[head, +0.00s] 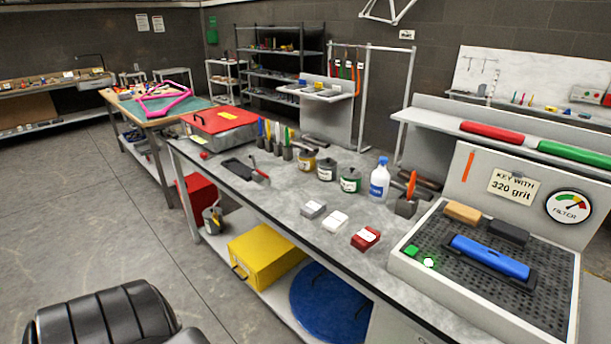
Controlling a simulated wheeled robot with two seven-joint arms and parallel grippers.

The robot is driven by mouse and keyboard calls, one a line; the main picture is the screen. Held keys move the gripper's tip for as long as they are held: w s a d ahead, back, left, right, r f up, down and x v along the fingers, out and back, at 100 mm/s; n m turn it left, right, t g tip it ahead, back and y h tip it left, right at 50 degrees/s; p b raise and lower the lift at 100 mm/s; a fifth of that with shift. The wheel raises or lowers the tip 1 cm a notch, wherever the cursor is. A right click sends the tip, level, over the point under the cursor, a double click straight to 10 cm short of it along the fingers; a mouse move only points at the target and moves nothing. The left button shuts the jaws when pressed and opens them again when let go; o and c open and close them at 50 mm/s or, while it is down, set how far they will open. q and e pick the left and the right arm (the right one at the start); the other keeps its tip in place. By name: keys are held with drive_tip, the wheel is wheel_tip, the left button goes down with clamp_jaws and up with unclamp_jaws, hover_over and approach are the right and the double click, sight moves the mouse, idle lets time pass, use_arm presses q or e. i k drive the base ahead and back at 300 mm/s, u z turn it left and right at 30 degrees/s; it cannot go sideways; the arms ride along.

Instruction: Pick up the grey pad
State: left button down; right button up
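The grey pad (313,209) lies flat on the grey workbench (280,190), near its front edge. A white pad (335,220) lies just to its right, and a red pad (366,238) with a pale label lies further right. The three are apart from each other, in a slanting row. Nothing covers the grey pad. Neither my left nor my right gripper is in view.
Behind the pads stand several labelled cans, including a green one (349,180), and a blue-and-white bottle (380,179). A perforated sanding table (440,285) with a blue sander (490,257) rises at the right. A yellow box (265,255) sits on the lower shelf.

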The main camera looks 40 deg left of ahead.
sight(311, 210)
drive_tip(key=u, duration=1.4)
